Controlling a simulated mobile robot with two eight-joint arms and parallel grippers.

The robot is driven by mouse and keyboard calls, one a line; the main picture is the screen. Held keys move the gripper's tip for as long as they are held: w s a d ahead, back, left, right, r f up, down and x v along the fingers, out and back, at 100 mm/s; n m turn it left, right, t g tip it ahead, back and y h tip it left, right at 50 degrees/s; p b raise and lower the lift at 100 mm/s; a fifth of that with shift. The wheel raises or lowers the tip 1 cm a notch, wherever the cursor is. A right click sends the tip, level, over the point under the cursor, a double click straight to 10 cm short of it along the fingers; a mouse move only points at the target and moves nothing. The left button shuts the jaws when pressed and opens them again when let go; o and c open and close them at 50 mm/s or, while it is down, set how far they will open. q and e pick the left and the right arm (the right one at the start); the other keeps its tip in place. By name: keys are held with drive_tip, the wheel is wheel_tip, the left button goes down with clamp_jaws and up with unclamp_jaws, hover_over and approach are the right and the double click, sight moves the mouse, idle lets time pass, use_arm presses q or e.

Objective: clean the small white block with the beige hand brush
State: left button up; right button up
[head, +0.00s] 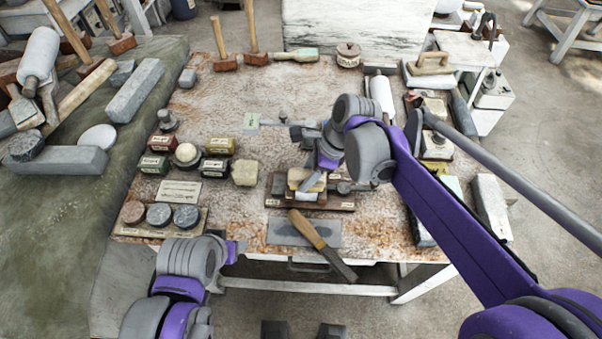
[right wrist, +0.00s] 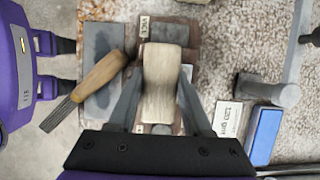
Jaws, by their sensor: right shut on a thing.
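My right gripper (head: 310,186) is shut on the beige hand brush (right wrist: 164,82), with one finger on each side of it in the right wrist view. The brush is over the middle of a dark brown board (head: 338,205) near the table's front edge. The small white block is mostly hidden by the brush. A pale edge beside the brush (right wrist: 187,73) may be part of it. I cannot tell whether brush and block touch. My left arm is at the lower left of the head view.
A wooden-handled rasp (head: 308,230) lies across a grey plate (head: 285,232) in front of the board. A beige block (head: 245,173) and several small tins stand to the left. A grey cylindrical-headed tool (right wrist: 268,88) and a blue-topped block (right wrist: 264,129) are nearby.

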sight(294, 173)
drive_tip(key=shift+d, duration=0.55)
drive_tip(key=shift+a, duration=2.25)
drive_tip(key=shift+d+r+p, duration=0.2)
drive_tip(key=shift+d+r, duration=0.15)
drive_tip(key=shift+d, duration=0.25)
drive_tip(key=shift+d+r+p, duration=0.2)
drive_tip(key=shift+d+r, duration=0.15)
drive_tip(key=shift+d, duration=0.2)
use_arm(q)
drive_tip(key=shift+w+r, duration=0.15)
drive_tip(key=shift+r, duration=0.35)
drive_tip(key=shift+w+r+p, duration=0.3)
drive_tip(key=shift+r+p, duration=0.45)
drive_tip(key=shift+r, duration=0.2)
use_arm(e)
drive_tip(key=shift+r, duration=1.3)
